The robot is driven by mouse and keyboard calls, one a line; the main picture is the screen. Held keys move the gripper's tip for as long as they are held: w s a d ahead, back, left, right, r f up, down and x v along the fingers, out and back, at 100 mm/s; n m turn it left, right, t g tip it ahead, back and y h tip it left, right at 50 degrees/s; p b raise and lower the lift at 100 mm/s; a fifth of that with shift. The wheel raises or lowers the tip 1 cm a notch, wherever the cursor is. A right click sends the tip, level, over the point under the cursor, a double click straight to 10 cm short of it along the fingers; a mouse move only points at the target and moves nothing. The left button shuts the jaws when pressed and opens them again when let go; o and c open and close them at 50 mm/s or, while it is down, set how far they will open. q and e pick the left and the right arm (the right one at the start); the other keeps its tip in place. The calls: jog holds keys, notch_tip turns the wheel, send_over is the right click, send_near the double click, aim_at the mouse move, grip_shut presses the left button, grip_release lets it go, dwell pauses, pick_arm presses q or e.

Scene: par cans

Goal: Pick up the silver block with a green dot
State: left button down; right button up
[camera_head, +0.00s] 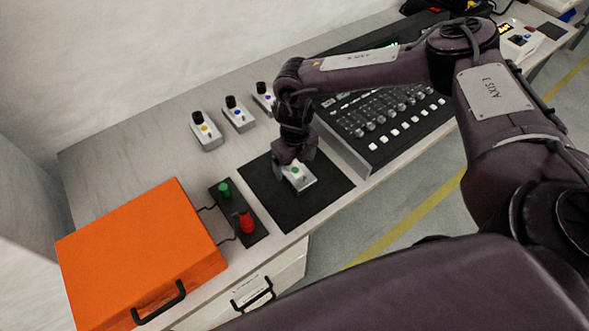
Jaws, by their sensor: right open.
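The silver block with a green dot (301,180) sits on a black mat (318,204) at the middle of the table. My right gripper (296,167) is open and points down right at the block, with its fingers over the block's upper part. The gripper hides the far side of the block, and I cannot tell whether the fingers touch it. My left gripper is not in view.
Silver blocks with yellow (206,131), blue (238,114) and purple (264,97) dots stand behind. A mixing console (385,119) is at right. A small box with green and red buttons (238,212) and an orange case (140,255) are at left.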

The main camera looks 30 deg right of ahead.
aim_at(295, 170)
notch_tip(295, 170, down, 3)
jog(key=shift+d+r, duration=0.1)
jog(key=shift+r, duration=0.1)
jog(key=shift+w+f, duration=0.1)
jog(key=shift+f, duration=0.3)
jog(key=c, duration=1)
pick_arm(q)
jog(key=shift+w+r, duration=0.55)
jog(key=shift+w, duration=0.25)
pick_arm(e)
jog(key=shift+r, duration=0.1)
jog(key=c, duration=0.5)
